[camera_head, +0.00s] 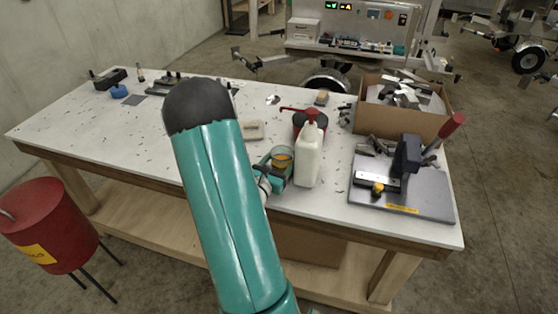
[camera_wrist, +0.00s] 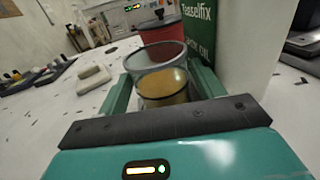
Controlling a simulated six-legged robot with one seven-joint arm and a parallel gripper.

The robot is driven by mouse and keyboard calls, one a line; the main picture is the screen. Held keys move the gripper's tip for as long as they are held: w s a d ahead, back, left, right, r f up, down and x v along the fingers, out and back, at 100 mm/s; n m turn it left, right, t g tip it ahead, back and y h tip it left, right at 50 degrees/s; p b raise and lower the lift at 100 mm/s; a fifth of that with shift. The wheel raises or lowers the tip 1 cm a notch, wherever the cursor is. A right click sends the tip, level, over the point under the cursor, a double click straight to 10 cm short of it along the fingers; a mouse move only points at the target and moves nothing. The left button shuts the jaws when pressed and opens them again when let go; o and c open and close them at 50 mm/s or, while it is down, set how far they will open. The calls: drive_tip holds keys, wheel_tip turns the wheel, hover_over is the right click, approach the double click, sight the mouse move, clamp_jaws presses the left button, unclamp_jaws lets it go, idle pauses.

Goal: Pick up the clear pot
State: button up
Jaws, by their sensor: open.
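The clear pot (camera_wrist: 155,57) is a see-through cup with amber contents in its lower part. In the wrist view it stands in the middle, between the two teal fingers of my gripper (camera_wrist: 162,84). The fingers are open, one on each side of it; I cannot tell whether either touches it. In the head view the clear pot (camera_head: 282,159) is on the white workbench, just left of a white bottle. There my gripper (camera_head: 274,172) is at the pot, low over the bench, partly hidden behind my arm.
The white bottle (camera_head: 309,156) with a red top stands close on the pot's right, with a red container (camera_wrist: 160,33) behind. A grey press plate (camera_head: 420,205) and a cardboard box (camera_head: 390,120) are farther right. A beige block (camera_head: 253,131) lies behind left.

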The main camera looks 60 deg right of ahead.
sight(278, 156)
drive_tip(key=shift+w+d, duration=0.15)
drive_tip(key=shift+w, duration=0.15)
drive_tip(key=shift+s+d, duration=0.1)
drive_tip(key=shift+s, duration=0.15)
drive_tip(key=shift+w, duration=0.2)
drive_tip(key=shift+s, duration=0.2)
drive_tip(key=c, duration=0.5)
drive_tip(key=shift+w, duration=0.15)
drive_tip(key=c, duration=0.3)
drive_tip(key=shift+r, duration=0.1)
drive_tip(key=shift+r, duration=1.4)
drive_tip(key=shift+r, duration=0.1)
